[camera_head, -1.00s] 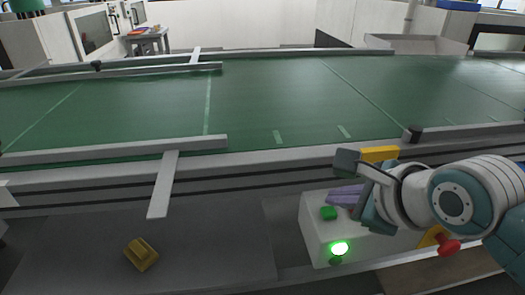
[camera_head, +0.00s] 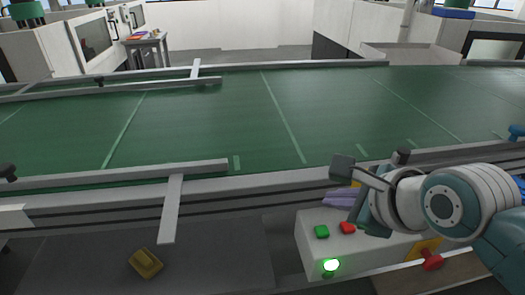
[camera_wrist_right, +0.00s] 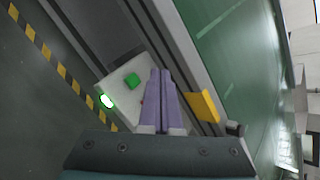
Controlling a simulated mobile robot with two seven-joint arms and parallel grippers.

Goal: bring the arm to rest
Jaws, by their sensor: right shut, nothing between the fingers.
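My right arm comes in from the right in the head view. Its gripper (camera_head: 333,199) has purple fingers pressed together with nothing between them. The fingers hang over or just behind a pale control box (camera_head: 312,247). The box has a green button (camera_head: 322,232), a red button (camera_head: 347,228) and a lit green lamp (camera_head: 331,266). In the right wrist view the shut fingers (camera_wrist_right: 160,74) overlap the box, beside the green button (camera_wrist_right: 132,81). Whether they touch the box cannot be told. My left gripper is not in view.
A green conveyor belt (camera_head: 215,120) with metal rails runs behind the box. A red knob (camera_head: 431,262) on a yellow plate is below my right arm. A yellow block (camera_head: 146,263) is on the dark surface at left. A yellow part (camera_wrist_right: 203,106) is right of the fingers.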

